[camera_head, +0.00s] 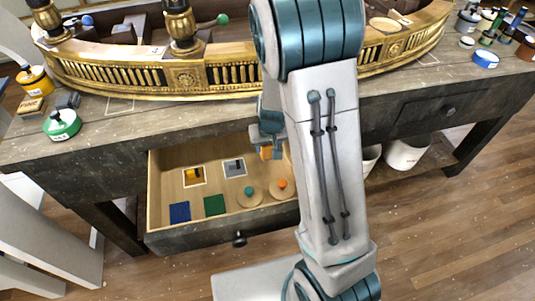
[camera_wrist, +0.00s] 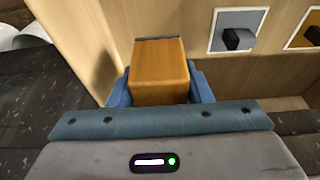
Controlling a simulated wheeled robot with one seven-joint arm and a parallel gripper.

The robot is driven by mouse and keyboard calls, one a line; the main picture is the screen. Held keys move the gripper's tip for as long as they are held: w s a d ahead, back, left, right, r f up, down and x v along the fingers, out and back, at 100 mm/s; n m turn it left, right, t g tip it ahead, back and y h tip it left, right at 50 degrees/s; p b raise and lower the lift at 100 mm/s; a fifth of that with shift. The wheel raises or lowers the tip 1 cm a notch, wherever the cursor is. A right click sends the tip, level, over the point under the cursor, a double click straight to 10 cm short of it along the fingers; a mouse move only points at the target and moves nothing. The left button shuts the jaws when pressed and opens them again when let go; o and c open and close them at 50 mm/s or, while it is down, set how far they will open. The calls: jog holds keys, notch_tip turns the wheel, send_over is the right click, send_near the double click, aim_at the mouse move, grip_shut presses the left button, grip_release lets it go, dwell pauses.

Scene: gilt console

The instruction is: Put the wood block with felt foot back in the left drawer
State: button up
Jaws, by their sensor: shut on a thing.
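The orange-brown wood block (camera_wrist: 160,72) is between the two blue fingers of my gripper (camera_wrist: 160,88) in the wrist view. A thin dark strip, which looks like its felt foot, shows along its far end. In the head view the block (camera_head: 266,153) shows small and partly hidden beside my arm, below my gripper (camera_head: 268,140). The left drawer (camera_head: 190,238) is pulled open, and the block is over its back right part. I cannot tell whether the block touches the drawer floor.
The drawer holds a blue square (camera_head: 180,212), a green square (camera_head: 215,205), a yellow piece (camera_head: 193,176), a grey piece (camera_head: 234,167) and round discs with teal (camera_head: 249,190) and orange (camera_head: 282,184) knobs. My arm hides the drawer's right side. The right drawer (camera_head: 430,114) is shut.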

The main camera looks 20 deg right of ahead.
aim_at(268, 152)
jog(key=shift+w+f, duration=0.35)
jog(key=shift+w, duration=0.15)
jog(key=shift+f+b, duration=0.5)
jog(key=shift+f, duration=1.4)
jog(key=shift+f, duration=0.25)
jog(key=o, duration=1.1)
jog(key=shift+r, duration=0.15)
